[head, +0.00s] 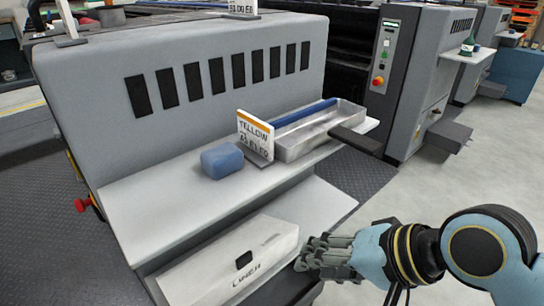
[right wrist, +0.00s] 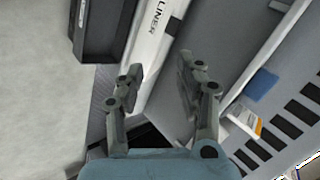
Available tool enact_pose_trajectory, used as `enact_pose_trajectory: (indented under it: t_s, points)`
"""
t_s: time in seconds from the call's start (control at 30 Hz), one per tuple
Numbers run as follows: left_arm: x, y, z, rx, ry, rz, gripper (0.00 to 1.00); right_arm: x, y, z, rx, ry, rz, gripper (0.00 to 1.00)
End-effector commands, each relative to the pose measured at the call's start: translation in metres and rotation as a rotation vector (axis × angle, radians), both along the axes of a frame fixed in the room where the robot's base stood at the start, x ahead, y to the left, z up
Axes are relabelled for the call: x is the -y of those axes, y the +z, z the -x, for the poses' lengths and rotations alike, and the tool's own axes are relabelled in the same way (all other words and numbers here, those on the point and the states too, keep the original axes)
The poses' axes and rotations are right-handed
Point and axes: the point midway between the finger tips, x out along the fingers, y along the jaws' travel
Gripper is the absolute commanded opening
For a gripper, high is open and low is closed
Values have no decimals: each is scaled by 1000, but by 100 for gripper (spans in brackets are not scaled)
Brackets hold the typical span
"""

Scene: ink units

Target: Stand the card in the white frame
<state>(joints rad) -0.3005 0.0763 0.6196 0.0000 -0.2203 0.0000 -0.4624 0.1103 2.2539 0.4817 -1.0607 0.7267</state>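The card also shows at the lower right of the right wrist view (right wrist: 245,120). A white upright piece on a base (head: 67,18) stands on top of the grey unit; I cannot tell whether it is the white frame. My right gripper (head: 318,255) is open and empty, below the ledge by the white box's right end. My left gripper is not in view.
A blue lump (head: 222,161) lies left of the card. A metal tray (head: 318,128) with a blue rod stands right of it. A long white box (head: 225,268) lies on the lower shelf. Another lettered card (head: 243,6) is at the top. The ledge's left part is clear.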

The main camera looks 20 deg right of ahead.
Motion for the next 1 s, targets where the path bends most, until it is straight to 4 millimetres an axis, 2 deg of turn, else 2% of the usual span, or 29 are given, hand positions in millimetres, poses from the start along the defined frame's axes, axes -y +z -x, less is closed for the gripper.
enact_pose_trajectory:
  t_s: [0.1, 0.2, 0.3, 0.4, 0.5, 0.63, 0.8, 1.0]
  points:
    - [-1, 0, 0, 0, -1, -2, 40, -22, 37, -37, 19, -233, -391, 36]
    - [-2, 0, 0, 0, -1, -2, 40, -29, 71, -69, -17, -457, -811, 36]
    - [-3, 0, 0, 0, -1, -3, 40, -21, 99, -99, -92, -657, -1228, 36]
    - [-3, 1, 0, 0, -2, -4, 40, -6, 116, -118, -171, -796, -1547, 36]
    - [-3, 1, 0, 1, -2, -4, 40, 5, 123, -129, -225, -875, -1743, 36]
    - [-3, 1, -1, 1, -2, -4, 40, 8, 127, -143, -252, -907, -1835, 36]
    - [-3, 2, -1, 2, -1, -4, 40, -2, 127, -171, -253, -907, -1836, 36]
    - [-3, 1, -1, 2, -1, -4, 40, -8, 125, -188, -254, -908, -1832, 36]
